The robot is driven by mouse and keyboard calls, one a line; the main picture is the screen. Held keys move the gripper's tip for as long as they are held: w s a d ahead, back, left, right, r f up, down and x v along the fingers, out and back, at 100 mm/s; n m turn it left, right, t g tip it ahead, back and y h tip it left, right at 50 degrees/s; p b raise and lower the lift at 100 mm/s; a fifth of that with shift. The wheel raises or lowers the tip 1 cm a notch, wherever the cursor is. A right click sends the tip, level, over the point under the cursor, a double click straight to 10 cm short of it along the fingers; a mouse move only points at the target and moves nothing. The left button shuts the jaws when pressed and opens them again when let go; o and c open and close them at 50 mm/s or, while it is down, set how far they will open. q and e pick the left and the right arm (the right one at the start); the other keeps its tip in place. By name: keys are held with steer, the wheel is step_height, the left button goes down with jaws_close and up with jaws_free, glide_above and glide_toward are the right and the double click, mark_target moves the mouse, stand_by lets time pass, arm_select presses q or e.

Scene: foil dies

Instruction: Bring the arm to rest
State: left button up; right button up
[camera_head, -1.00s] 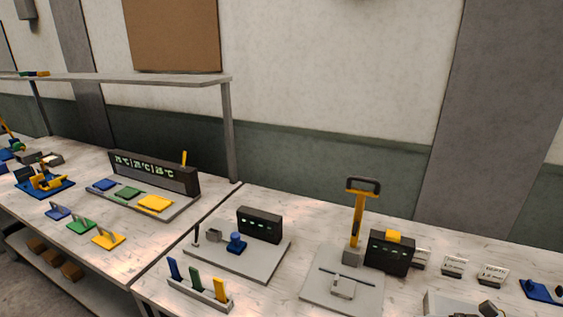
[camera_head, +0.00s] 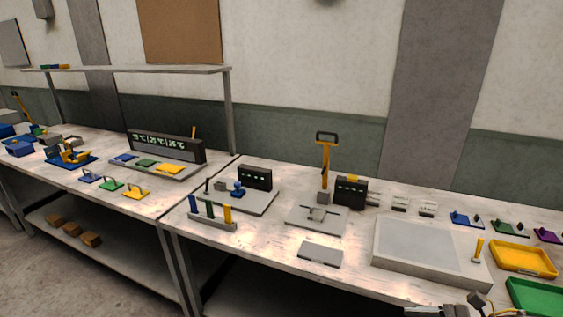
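Part of what looks like my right gripper (camera_head: 456,311) shows at the bottom edge of the head view, right of the middle. It is grey and dark and mostly cut off by the frame. It is in front of the near edge of the right-hand bench (camera_head: 290,234). I cannot tell whether its fingers are open or shut, or whether it holds anything. My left gripper and arm are not in view.
A pale panel box (camera_head: 425,246) and a yellow tray (camera_head: 522,258) are near the partial gripper, with a green tray (camera_head: 535,297) at right. A yellow-handled press (camera_head: 326,165) stands upright farther back. A flat grey plate (camera_head: 320,253) lies at the front.

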steer(key=w+d+f+m+t+h, duration=0.2)
steer(key=d+f+m, duration=0.1)
steer(key=f+m, duration=0.6)
steer(key=w+d+f+m+t+h, duration=0.2)
steer(key=w+f+m+t, duration=0.1)
steer(key=f+m, duration=0.7)
steer(key=s+f+m+g+h, duration=0.1)
steer(key=s+f+m+h, duration=0.15)
steer(key=f+m, duration=0.45)
steer(key=s+f+m+g+h, duration=0.15)
steer(key=s+f+m, duration=0.25)
steer(key=f, duration=0.6)
steer(key=s+a+f+m+g+h, duration=0.3)
steer(key=s+f+m, duration=0.6)
steer(key=s+f, duration=0.4)
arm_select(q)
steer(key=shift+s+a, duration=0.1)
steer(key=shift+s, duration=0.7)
arm_select(e)
steer(key=s+a+f+m+g, duration=0.2)
steer(key=s+a+f+m, duration=0.1)
steer(key=s, duration=0.6)
steer(key=s+a+f+m+g+h, duration=0.1)
steer(key=s+a+f+m+g, duration=0.1)
steer(key=s, duration=0.8)
step_height(320, 180, down, 2)
steer(key=shift+a+f+m, duration=0.2)
steer(key=shift+a+m, duration=0.25)
steer(key=shift+m, duration=0.75)
